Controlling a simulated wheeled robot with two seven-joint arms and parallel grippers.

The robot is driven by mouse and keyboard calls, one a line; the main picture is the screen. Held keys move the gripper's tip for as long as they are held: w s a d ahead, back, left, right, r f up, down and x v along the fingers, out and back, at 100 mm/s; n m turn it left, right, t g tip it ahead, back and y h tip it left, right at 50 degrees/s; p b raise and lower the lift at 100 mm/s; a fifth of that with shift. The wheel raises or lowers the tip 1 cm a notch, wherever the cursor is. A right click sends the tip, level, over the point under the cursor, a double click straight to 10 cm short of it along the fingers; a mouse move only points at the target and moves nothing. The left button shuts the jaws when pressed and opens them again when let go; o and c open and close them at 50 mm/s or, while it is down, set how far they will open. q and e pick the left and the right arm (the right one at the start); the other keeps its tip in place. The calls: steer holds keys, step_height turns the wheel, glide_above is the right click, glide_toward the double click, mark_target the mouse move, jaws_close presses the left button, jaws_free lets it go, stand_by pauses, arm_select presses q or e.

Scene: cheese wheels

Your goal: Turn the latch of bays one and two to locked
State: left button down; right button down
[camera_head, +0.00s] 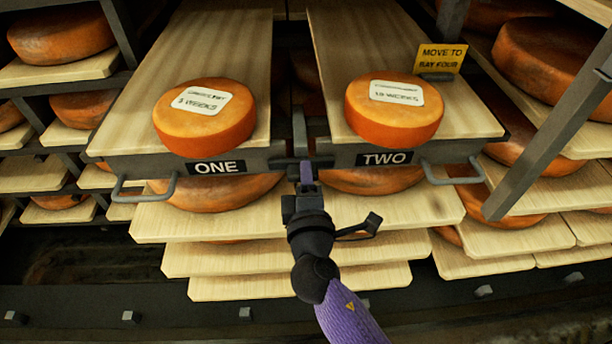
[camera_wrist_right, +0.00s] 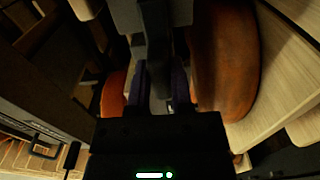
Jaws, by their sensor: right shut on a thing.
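Bay one (camera_head: 200,60) and bay two (camera_head: 385,40) are pulled-out wooden boards with dark front rails, labelled ONE (camera_head: 216,167) and TWO (camera_head: 384,159). A grey upright latch (camera_head: 300,135) stands in the gap between them. My right gripper (camera_head: 305,172) is at the lower part of this latch, with its purple fingers shut on it. In the right wrist view the fingers (camera_wrist_right: 158,85) close around a dark grey bar (camera_wrist_right: 156,45). The gripper hides the latch's lower end. No separate second latch can be made out. My left gripper is not in view.
A labelled orange cheese wheel sits on bay one (camera_head: 205,120) and another on bay two (camera_head: 395,112). A yellow sign (camera_head: 441,57) reads MOVE TO BAY FOUR. Metal handles (camera_head: 143,190) stick out in front. A slanted grey post (camera_head: 550,125) stands at right.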

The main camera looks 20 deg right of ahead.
steer(key=c, duration=0.5)
jaws_free()
steer(key=v, duration=1)
